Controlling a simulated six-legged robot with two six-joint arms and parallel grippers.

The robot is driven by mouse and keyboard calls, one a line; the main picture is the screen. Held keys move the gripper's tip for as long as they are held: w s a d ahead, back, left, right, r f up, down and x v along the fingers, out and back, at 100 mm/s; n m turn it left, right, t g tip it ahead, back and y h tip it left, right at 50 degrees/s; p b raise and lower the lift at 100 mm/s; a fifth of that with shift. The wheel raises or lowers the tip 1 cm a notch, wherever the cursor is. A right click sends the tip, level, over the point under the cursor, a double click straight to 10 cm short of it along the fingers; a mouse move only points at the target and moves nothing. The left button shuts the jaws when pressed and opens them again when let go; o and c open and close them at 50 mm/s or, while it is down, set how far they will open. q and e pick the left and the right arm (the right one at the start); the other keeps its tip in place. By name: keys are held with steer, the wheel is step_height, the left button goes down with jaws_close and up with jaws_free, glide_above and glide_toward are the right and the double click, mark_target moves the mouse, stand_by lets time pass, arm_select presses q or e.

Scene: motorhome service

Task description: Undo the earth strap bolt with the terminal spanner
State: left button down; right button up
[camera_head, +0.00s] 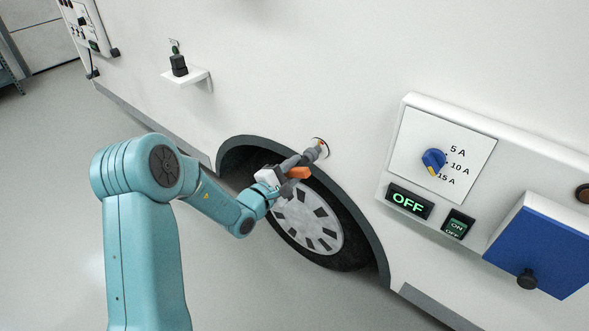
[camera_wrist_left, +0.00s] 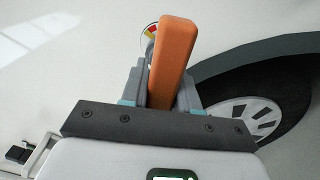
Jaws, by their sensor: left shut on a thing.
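My left gripper (camera_head: 311,157) is above the wheel, close to the motorhome's side, and shut on an orange-handled tool (camera_head: 299,172), which I take to be the terminal spanner. In the left wrist view the orange handle (camera_wrist_left: 174,62) stands between the two grey fingers (camera_wrist_left: 163,85). The tool's working end is hidden. A small round fitting (camera_head: 322,142) with red and yellow on it is on the white side just by the fingertips. It also shows partly behind the handle in the left wrist view (camera_wrist_left: 150,31). I cannot make out the bolt or whether the tool touches it. My right gripper is out of view.
The wheel (camera_head: 306,226) and its dark arch lie below the gripper. To the right is a panel with a blue knob (camera_head: 433,161), an OFF display (camera_head: 409,200) and a blue box (camera_head: 540,252). A small shelf (camera_head: 188,77) holds a dark item at upper left. The floor is clear.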

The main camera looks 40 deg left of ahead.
arm_select(q)
steer(key=shift+w, duration=0.2)
stand_by(0.3)
steer(key=shift+w+d, duration=0.1)
steer(key=shift+w, duration=0.85)
steer(key=shift+w, duration=0.1)
steer(key=shift+n, duration=1.2)
steer(key=shift+r+n, duration=0.1)
steer(key=shift+n, duration=1.1)
steer(key=shift+p, duration=0.3)
